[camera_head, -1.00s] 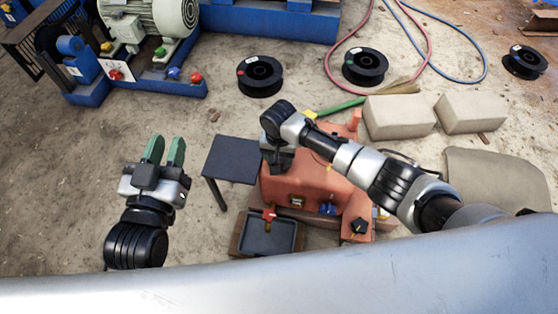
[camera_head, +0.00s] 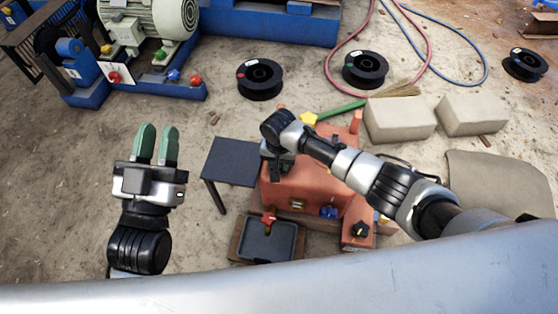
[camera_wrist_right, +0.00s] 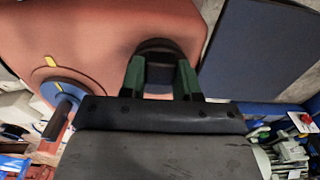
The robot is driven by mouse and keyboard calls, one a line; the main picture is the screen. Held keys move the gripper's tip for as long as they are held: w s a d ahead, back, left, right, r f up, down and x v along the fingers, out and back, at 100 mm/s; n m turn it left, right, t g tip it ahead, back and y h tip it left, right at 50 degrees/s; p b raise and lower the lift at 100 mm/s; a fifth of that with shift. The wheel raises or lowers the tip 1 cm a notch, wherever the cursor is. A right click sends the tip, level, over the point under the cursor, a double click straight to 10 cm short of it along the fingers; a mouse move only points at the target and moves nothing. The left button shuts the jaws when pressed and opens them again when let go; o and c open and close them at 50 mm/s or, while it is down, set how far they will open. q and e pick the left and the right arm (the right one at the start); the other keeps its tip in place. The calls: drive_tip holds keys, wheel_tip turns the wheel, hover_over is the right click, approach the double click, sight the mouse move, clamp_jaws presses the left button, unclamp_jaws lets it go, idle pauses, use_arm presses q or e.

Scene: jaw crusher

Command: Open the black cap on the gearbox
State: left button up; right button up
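The orange-red gearbox (camera_head: 300,190) stands on the floor right of the middle in the head view. It fills the upper left of the right wrist view (camera_wrist_right: 90,35). The black cap (camera_wrist_right: 160,52) protrudes from the gearbox between the green fingers of my right gripper (camera_wrist_right: 160,80). The fingers lie against both sides of the cap. In the head view my right wrist is over the gearbox's left side and hides the cap. My left gripper (camera_head: 157,132) is open and empty above bare floor, left of the gearbox.
A small dark table (camera_head: 232,160) stands left of the gearbox. A black drain pan (camera_head: 268,242) lies in front. A blue part (camera_wrist_right: 62,92) sits beside the cap. Pale blocks (camera_head: 400,118) stand behind right.

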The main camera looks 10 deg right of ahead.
clamp_jaws()
